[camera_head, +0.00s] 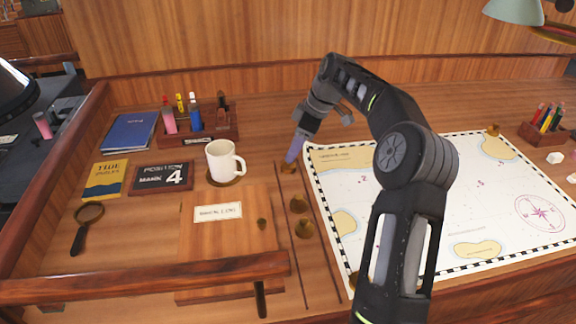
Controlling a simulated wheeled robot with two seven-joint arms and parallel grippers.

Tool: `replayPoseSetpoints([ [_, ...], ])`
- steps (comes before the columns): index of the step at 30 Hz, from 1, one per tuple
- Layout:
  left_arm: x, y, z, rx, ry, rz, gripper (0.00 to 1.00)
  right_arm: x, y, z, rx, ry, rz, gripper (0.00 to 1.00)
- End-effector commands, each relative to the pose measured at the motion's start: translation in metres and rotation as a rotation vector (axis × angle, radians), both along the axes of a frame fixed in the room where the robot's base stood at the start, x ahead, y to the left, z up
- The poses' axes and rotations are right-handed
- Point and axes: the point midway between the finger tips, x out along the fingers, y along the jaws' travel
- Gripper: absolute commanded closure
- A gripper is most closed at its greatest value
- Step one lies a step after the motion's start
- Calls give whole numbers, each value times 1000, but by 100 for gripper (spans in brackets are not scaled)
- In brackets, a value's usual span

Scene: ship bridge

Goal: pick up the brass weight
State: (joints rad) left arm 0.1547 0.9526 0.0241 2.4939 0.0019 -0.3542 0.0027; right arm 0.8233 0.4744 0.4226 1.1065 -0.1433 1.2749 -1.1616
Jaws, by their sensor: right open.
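Another brass weight (493,130) sits on the chart's far corner. My left gripper is not in view.
A white mug (221,161) stands left of the weights, near a pen holder (197,127). The chart (330,165) lies to the right, partly hidden by my right arm. A wooden rail (150,278) edges the front left.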

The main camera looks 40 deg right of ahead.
Motion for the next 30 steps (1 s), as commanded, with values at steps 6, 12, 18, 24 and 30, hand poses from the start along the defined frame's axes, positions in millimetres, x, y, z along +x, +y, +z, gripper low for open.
replayPoseSetpoints([
  [6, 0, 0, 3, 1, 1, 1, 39, 2, 2, -6, 1, 2, 1, 49],
  [12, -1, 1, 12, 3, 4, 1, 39, 9, 8, -33, 2, 3, 2, 49],
  [18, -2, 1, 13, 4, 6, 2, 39, 15, 11, -48, -2, -1, 0, 49],
  [24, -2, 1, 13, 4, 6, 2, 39, 15, 11, -48, -2, -1, 0, 49],
  [30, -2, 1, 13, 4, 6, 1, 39, 15, 11, -48, -2, -1, 0, 49],
])
